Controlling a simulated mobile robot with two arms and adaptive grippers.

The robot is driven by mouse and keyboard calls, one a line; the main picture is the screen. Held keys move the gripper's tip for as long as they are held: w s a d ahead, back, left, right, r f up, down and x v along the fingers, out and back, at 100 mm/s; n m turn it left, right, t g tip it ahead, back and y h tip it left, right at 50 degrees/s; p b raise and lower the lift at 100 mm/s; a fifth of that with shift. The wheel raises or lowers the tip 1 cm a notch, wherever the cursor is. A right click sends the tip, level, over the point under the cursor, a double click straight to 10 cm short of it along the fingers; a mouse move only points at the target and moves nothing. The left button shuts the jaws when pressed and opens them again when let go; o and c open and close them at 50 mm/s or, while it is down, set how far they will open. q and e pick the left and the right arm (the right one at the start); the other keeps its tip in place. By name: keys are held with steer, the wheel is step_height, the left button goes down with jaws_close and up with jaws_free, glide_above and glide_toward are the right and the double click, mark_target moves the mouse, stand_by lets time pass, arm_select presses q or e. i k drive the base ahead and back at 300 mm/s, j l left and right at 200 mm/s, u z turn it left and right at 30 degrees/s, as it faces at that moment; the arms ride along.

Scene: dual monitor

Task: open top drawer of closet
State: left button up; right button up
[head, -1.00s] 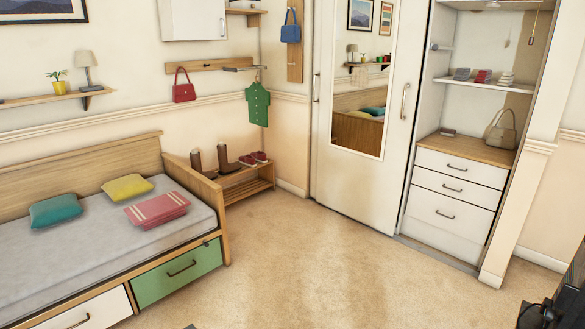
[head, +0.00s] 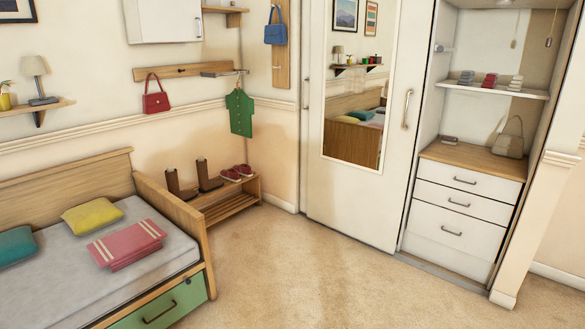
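The closet (head: 428,126) stands open at the right of the head view, with its interior showing. Its lower part is a white chest with a wooden top and several stacked drawers. The top drawer (head: 484,185) has a dark bar handle (head: 465,181) and is closed. The drawers below it (head: 464,211) are closed too. A beige handbag (head: 509,140) stands on the chest's top. Neither of my grippers is in view.
A mirrored sliding door (head: 357,90) stands left of the open closet section. A bed (head: 130,276) with a green drawer (head: 165,308) fills the lower left. A shoe bench (head: 228,200) stands beyond it. The carpeted floor (head: 320,270) before the closet is clear.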

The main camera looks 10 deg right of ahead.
mark_target(507, 191)
steer(key=i+l+z, duration=0.15)
steer(key=i+z, duration=0.75)
steer(key=i+j+z, duration=0.15)
steer(key=i+z, duration=0.3)
steer(key=k, duration=0.05)
